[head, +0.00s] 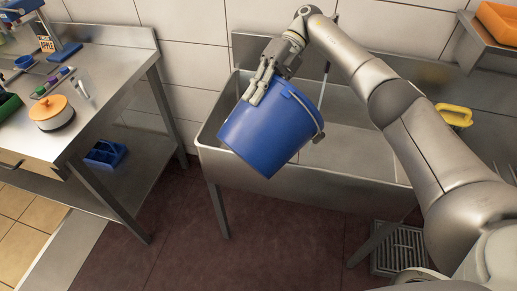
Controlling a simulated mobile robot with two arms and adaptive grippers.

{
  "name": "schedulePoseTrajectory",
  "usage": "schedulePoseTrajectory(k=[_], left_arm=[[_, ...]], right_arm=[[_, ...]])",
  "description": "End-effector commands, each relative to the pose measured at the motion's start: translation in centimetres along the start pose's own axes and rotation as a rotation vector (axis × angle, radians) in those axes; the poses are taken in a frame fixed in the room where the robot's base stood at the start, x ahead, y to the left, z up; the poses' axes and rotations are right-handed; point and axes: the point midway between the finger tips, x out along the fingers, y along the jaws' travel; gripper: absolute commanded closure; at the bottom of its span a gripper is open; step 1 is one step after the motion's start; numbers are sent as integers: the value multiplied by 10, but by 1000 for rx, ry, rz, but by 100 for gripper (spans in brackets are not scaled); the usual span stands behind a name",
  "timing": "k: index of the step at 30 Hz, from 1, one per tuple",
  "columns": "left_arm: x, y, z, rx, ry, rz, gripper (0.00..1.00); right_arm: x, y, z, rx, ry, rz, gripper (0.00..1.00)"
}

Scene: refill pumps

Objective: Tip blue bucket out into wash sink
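The bucket's inside and any contents are hidden. A dark handle fitting shows on the bucket's right side. My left gripper is not in view.
A steel table (110,65) at the left carries an orange-lidded pot (52,112) and small bottles. A blue caddy (105,154) sits on its lower shelf. A yellow handle (454,115) is at the sink's right. A floor drain (399,248) lies below.

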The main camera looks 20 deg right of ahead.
Motion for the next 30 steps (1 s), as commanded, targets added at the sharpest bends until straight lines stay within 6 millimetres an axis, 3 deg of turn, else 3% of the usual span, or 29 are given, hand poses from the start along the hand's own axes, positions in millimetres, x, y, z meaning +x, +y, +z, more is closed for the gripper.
schedulePoseTrajectory(k=[9,30], left_arm=[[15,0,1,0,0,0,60],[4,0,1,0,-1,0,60]], right_arm=[[-4,-6,2,-9,8,38,100],[-12,-6,2,-9,18,74,100]])
